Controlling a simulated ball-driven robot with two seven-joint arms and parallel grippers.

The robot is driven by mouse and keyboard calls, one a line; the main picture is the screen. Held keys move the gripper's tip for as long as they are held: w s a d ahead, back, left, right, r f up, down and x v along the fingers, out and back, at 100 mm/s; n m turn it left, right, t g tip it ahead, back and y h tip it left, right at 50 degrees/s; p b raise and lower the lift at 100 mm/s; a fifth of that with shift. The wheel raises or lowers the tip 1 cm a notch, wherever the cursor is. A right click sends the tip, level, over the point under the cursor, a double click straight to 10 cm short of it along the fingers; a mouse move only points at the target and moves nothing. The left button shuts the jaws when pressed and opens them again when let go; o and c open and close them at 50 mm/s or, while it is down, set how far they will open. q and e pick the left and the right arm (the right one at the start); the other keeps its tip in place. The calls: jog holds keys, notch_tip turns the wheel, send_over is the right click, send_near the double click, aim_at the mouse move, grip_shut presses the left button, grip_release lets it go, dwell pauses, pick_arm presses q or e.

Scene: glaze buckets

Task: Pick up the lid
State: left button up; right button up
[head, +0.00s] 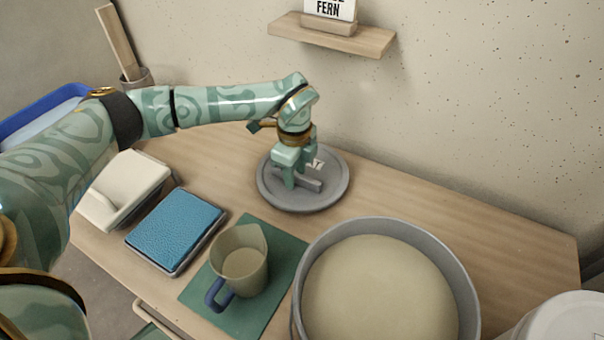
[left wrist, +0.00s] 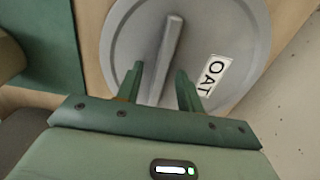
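The lid (head: 270,194) is a round grey disc with a bar handle (head: 308,184) across its top. It lies flat on the table near the wall. My left gripper (head: 300,184) points down over the lid. In the left wrist view my left gripper (left wrist: 160,82) is open, with a finger on each side of the handle's near end and gaps between. Whether the fingertips touch the lid is unclear. My right gripper is not in view.
A large open bucket (head: 468,265) of pale glaze stands at front right. A jug (head: 252,250) with a blue handle stands on a green mat (head: 284,235). A blue sponge-like pad (head: 176,228) and a whitish container (head: 130,180) are at left. A shelf (head: 365,42) is on the wall.

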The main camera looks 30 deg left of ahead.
pick_arm(q)
jog(key=shift+f, duration=0.15)
grip_shut()
dwell(0.4)
